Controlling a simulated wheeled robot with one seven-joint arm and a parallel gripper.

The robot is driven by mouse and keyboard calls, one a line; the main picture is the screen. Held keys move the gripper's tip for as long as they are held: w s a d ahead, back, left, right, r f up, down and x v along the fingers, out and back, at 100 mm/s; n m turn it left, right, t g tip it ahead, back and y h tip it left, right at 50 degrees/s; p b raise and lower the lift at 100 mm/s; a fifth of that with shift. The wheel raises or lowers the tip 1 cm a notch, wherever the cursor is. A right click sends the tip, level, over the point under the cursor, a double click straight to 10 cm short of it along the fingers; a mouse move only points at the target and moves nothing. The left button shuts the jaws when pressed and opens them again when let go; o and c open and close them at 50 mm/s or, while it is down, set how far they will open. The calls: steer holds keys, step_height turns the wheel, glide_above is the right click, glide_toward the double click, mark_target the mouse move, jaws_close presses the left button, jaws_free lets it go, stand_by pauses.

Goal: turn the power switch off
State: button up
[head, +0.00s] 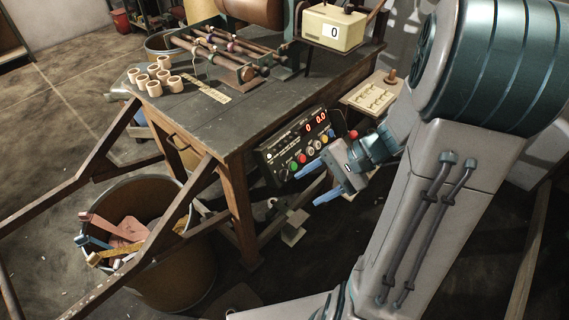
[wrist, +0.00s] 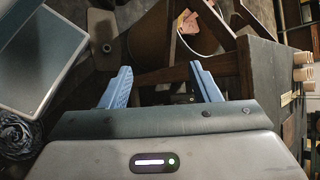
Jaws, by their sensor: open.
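The dark control panel (head: 268,157) hangs at the front edge of the workbench in the head view. Its red digits (head: 315,122) are lit, reading 0 and 0.0. A row of small coloured buttons and knobs runs along its lower part, with a green one (head: 295,162) near the left end. I cannot tell which control is the power switch or its position. My gripper (head: 306,190) is just in front of and below the panel, its blue fingers apart and empty. In the wrist view my gripper (wrist: 160,80) shows spread fingers with nothing between them; the panel is not visible there.
The wooden workbench (head: 205,120) carries several wooden rings (head: 153,87), rollers and a cream counter box (head: 333,27) reading 0. A barrel (head: 175,265) with tape scraps stands at lower left, behind slanted wooden rails (head: 75,180). A small tray (head: 372,98) sits right of the panel.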

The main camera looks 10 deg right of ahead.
mark_target(287, 176)
steer(key=w+d+f+m+t+y+b, duration=0.2)
steer(key=w+d+f+m+t+b, duration=0.4)
steer(key=d+f, duration=0.3)
steer(key=w+a+f+t, duration=0.1)
steer(key=w+a+f, duration=0.2)
steer(key=w+a, duration=0.4)
steer(key=a, duration=0.3)
steer(key=shift+w+a+f, duration=0.25)
steer(key=shift+f, duration=0.15)
steer(key=c, duration=1)
